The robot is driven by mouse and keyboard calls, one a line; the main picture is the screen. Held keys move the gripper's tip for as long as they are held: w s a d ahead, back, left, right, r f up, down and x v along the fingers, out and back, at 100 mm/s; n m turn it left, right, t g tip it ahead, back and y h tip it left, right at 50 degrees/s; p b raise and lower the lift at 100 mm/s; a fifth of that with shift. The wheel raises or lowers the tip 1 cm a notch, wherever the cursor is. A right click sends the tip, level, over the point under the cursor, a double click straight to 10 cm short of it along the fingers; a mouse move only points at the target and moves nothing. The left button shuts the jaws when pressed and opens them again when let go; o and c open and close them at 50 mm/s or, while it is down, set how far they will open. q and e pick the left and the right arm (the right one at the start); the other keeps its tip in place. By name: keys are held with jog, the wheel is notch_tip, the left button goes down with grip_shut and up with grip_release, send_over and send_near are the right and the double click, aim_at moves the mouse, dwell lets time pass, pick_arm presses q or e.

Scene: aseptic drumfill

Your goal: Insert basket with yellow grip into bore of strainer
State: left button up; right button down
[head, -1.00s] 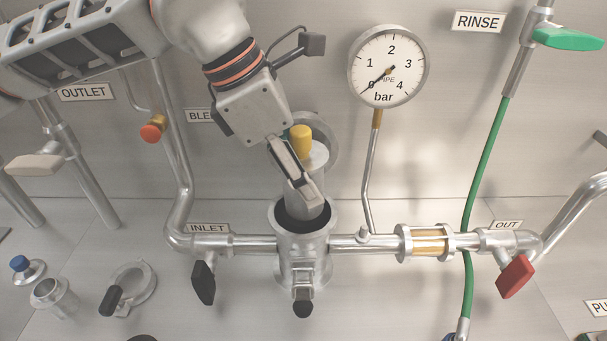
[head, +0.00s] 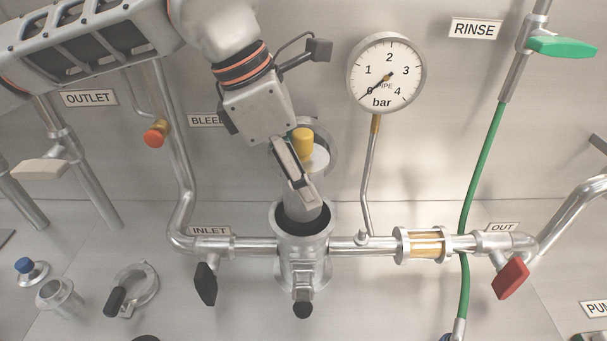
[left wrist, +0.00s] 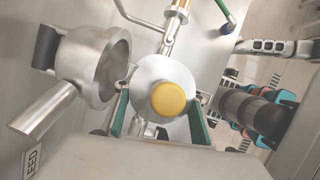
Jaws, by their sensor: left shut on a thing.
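The basket (head: 303,210) is a grey metal cylinder with a pale disc on top and a yellow grip (head: 303,140). The strainer (head: 304,258) is a metal body in the pipe line with a dark round bore. The basket's lower end overlaps the bore's mouth; I cannot tell how far inside it is. In the left wrist view the yellow grip (left wrist: 168,99) and disc sit between the two fingers. My right gripper is not in view.
Black-handled inlet valve (head: 205,284) and sight glass (head: 428,244) flank the strainer. A loose clamp (head: 133,290) lies at lower left.

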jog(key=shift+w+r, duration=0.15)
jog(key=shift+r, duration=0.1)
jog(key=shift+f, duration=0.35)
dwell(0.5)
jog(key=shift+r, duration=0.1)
